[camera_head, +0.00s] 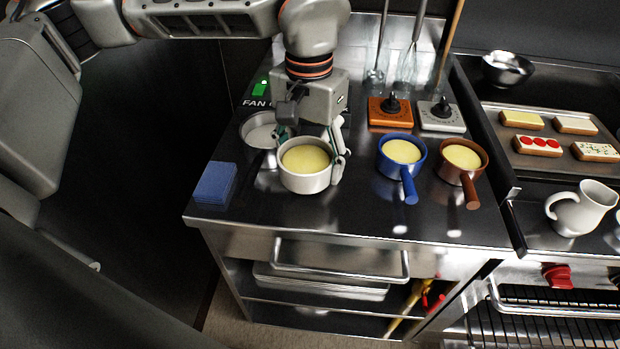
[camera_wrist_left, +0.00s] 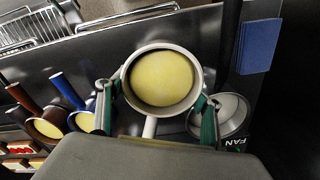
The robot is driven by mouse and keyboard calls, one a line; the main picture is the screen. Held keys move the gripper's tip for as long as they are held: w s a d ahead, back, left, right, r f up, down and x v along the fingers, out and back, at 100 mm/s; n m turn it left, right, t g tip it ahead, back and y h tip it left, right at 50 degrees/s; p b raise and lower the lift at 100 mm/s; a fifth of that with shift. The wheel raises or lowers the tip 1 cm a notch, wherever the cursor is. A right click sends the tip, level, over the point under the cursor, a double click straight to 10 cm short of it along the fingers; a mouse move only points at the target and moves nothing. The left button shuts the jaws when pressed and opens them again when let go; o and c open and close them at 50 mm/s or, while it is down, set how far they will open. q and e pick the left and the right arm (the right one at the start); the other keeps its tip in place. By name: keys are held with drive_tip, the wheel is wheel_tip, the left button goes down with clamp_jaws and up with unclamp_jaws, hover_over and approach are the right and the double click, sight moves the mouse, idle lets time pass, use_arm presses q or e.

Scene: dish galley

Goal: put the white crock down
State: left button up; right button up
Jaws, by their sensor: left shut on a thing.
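The white crock (camera_head: 306,184), filled with something pale yellow, is upright near the front left of the steel counter (camera_head: 340,222). My left gripper (camera_head: 311,158) reaches down from behind it, with its fingers on either side of the crock. In the left wrist view the crock (camera_wrist_left: 163,112) sits between the two green-padded fingers, its stubby handle pointing toward the gripper. The gripper is shut on the crock. I cannot tell whether the crock's base touches the counter. My right gripper is not in view.
A round metal dish (camera_head: 256,131) is close behind the crock at left. A blue sponge-like block (camera_head: 215,184) lies at the left edge. Blue (camera_head: 403,168) and brown (camera_head: 462,174) handled pots stand right. The counter's front strip is clear.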

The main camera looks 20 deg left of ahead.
use_arm(q)
drive_tip(key=shift+f, duration=2.5)
drive_tip(key=shift+f, duration=0.1)
drive_tip(key=shift+f, duration=0.1)
drive_tip(key=o, duration=1.5)
